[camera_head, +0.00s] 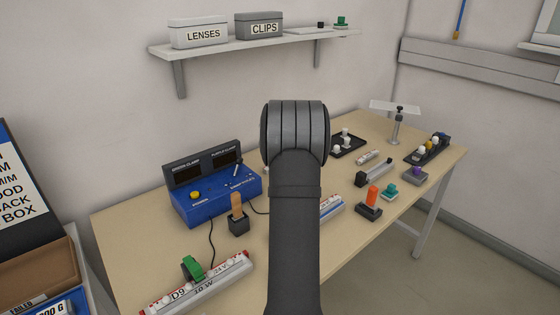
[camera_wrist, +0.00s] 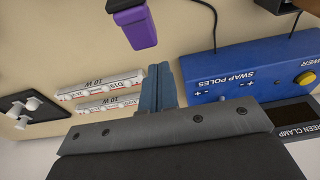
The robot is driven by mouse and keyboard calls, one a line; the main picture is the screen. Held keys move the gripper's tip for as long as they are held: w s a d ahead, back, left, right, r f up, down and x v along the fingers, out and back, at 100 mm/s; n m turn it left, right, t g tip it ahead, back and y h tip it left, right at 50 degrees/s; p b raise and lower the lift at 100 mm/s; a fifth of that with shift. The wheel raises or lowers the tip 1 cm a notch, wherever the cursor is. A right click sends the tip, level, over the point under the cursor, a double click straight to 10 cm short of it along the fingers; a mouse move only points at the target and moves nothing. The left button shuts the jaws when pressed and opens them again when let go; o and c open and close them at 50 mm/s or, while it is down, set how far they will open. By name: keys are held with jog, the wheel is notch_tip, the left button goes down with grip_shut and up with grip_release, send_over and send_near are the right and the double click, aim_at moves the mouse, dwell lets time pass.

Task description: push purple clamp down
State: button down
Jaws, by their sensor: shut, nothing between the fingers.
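The purple clamp (camera_wrist: 137,25) shows at the top of the wrist view, cut off by the upper edge, with a dark part along its top. It stands apart from my gripper (camera_wrist: 158,68), whose two blue-grey fingers are together with nothing between them. In the head view my arm hides the gripper, and I cannot make out this clamp there. A green clamp (camera_head: 192,268) sits around a white strip (camera_head: 228,275) at the front left of the table. A blue control box (camera_head: 220,200), with two dark displays above it, also shows right of my fingers in the wrist view (camera_wrist: 240,68).
Two white "10 W" strips (camera_wrist: 100,90) lie left of my fingers. A black tray (camera_wrist: 12,128) holds white pegs. Black cables run from the box.

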jog(key=shift+s+d+r, duration=0.15)
jog(key=shift+s+d, duration=0.55)
jog(key=shift+s, duration=0.05)
jog(key=shift+d, duration=0.1)
jog(key=shift+s+d+r+t+y, duration=0.1)
jog(key=shift+s+r+t+y, duration=0.1)
jog(key=shift+t+y, duration=0.1)
